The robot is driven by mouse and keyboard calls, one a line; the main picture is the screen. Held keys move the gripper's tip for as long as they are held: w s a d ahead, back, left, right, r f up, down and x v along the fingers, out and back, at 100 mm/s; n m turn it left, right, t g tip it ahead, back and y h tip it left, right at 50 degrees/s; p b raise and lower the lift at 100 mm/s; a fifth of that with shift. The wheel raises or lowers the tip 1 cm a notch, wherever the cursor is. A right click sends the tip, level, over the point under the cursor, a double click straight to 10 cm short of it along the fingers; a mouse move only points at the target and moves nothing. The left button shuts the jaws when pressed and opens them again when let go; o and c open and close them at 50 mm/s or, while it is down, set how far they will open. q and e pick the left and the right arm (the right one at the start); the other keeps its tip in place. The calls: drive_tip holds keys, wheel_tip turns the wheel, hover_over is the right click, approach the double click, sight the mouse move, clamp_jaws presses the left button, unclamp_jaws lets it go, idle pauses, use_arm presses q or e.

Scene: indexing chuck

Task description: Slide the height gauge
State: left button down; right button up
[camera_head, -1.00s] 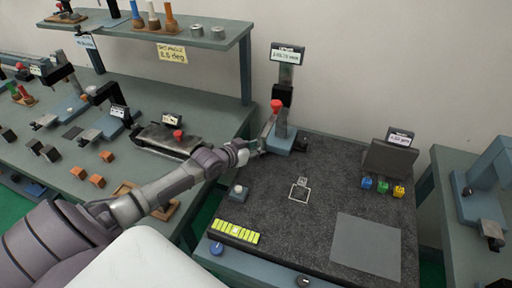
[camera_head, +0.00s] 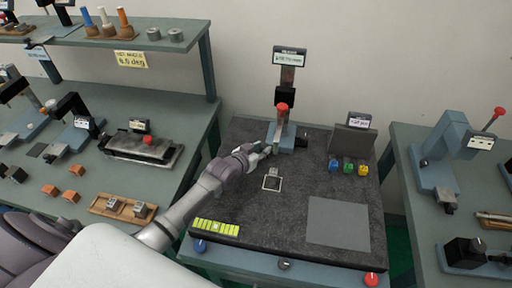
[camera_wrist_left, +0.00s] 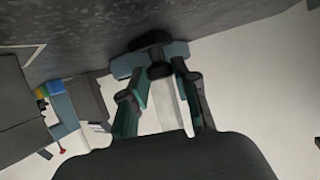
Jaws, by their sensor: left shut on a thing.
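The height gauge (camera_head: 287,95) stands upright at the back of the dark granite plate (camera_head: 240,200). It has a blue base, a dark column with a display on top, and a red knob partway up. My left gripper (camera_head: 268,150) reaches in from the left, low at the gauge's base, and is shut on the gauge. In the left wrist view, the gripper's fingers (camera_wrist_left: 162,100) sit on either side of a pale upright part, with the blue base (camera_wrist_left: 178,50) and a dark knob behind them. The exact contact is hard to see. My right gripper is out of view.
A yellow-green strip (camera_head: 216,227) lies at front left.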

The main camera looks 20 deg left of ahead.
use_arm(q)
drive_tip(key=c, duration=1.3)
unclamp_jaws()
drive_tip(key=shift+d, duration=0.2)
drive_tip(key=o, duration=0.4)
drive_tip(key=shift+w+d, duration=0.1)
drive_tip(key=shift+d, duration=0.1)
drive_tip(key=shift+o, duration=0.2)
drive_tip(key=shift+a, duration=0.1)
drive_tip(key=shift+s+a+r, duration=0.15)
drive_tip(key=shift+s+a, duration=0.05)
drive_tip(key=shift+s, duration=0.3)
drive_tip(key=v, duration=1.1)
drive_tip(key=shift+d+r, duration=0.1)
drive_tip(key=shift+d, duration=0.1)
